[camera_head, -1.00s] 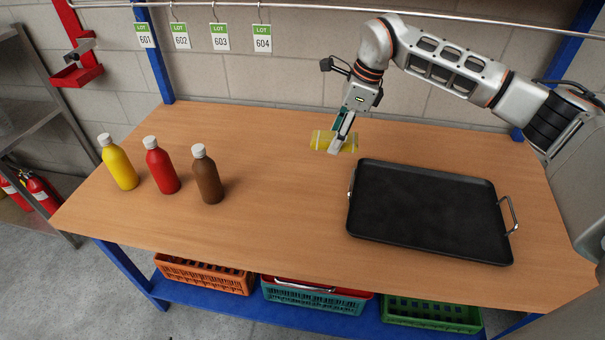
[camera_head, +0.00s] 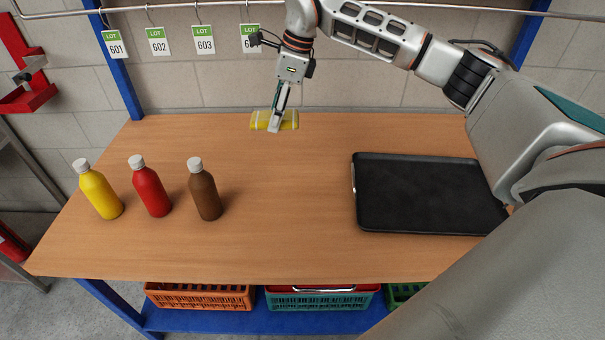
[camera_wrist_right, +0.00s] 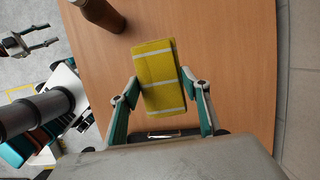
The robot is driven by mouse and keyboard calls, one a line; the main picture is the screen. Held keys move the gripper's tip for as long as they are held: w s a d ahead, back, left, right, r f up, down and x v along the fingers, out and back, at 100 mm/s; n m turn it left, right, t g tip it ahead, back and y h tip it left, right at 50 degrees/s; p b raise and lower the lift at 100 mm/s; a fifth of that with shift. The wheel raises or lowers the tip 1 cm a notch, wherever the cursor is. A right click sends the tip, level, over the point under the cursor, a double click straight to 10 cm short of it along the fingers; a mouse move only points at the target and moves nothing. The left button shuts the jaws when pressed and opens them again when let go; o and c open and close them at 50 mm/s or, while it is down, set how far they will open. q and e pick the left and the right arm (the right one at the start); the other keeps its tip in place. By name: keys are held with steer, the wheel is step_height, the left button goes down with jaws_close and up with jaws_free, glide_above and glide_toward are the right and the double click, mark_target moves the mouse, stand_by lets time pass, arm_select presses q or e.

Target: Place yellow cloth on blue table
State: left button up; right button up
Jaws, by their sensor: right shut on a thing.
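The yellow cloth (camera_head: 258,120) is a folded bundle with pale stripes. My right gripper (camera_head: 274,126) is shut on it near the back edge of the wooden tabletop (camera_head: 290,210), whose frame is blue. The head view does not make clear whether the cloth touches the top or hangs just above it. In the right wrist view the cloth (camera_wrist_right: 158,75) sits between the two fingers of my right gripper (camera_wrist_right: 163,92), with wood behind it. My left gripper is out of the head view; a gripper shape (camera_wrist_right: 30,45) at the upper left of the wrist view appears to be it, its opening unclear.
A black tray (camera_head: 430,195) lies on the right of the table. Yellow (camera_head: 100,193), red (camera_head: 151,190) and brown (camera_head: 206,194) bottles stand at the left. Crates sit on the blue lower shelf (camera_head: 250,322). The middle of the tabletop is clear.

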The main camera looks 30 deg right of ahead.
glide_above(278, 181)
steer(key=f, duration=1)
steer(key=d+f, duration=0.1)
steer(key=f, duration=0.4)
steer(key=shift+s+f, duration=0.1)
steer(key=shift+s, duration=0.15)
steer(key=shift+f, duration=2.3)
steer(key=shift+f, duration=0.15)
steer(key=o, duration=1.1)
steer(key=shift+r, duration=0.25)
steer(key=v, duration=1.2)
